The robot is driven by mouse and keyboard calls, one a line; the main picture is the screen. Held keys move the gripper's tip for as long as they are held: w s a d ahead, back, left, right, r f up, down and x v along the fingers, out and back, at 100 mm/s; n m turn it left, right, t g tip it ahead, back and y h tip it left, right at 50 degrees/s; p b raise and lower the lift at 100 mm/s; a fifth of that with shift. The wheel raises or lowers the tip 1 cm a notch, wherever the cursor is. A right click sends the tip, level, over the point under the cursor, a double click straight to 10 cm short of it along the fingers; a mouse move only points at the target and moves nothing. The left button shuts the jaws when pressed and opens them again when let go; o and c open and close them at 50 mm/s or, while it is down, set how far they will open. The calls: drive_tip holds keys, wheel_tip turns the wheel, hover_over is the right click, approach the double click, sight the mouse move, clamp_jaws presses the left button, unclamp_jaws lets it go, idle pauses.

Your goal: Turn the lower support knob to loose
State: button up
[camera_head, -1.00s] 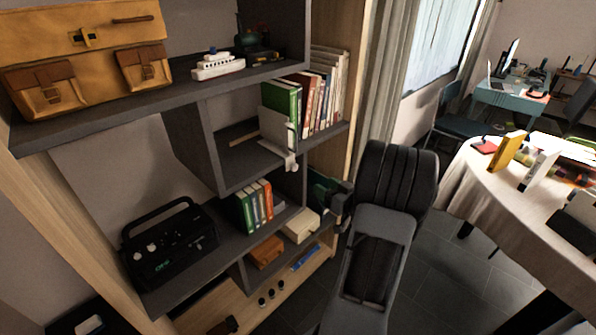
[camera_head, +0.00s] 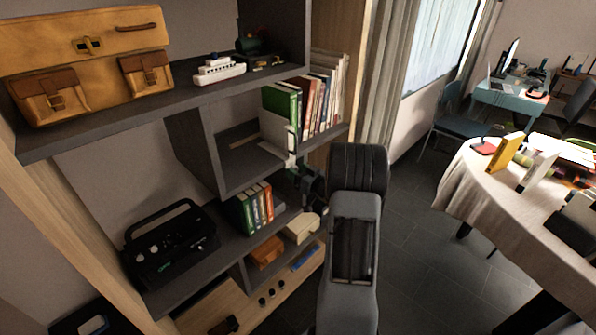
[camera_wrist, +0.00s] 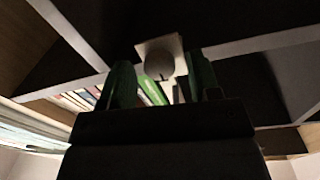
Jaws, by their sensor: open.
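A pale support plate (camera_head: 274,132) stands beside the books on the middle shelf, with its lower part at the shelf's front edge. In the wrist view I look up at a round grey knob (camera_wrist: 159,66) on a pale square plate (camera_wrist: 168,44) under the shelf. My gripper (camera_wrist: 161,82) is open, with one green finger to the left of the knob and one to the right. I see gaps at the knob's sides; contact cannot be told. In the head view my gripper (camera_head: 296,170) is at the shelf edge and hides the knob there.
Books (camera_head: 318,98) stand on the middle shelf above my gripper. More books (camera_head: 257,205), a black radio (camera_head: 170,242) and a cream box (camera_head: 302,227) are on shelves below. A toy ship (camera_head: 218,70) is on the top shelf. A clothed table (camera_head: 470,185) is at the right.

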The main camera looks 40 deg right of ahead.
drive_tip(key=shift+w, duration=0.15)
drive_tip(key=c, duration=0.9)
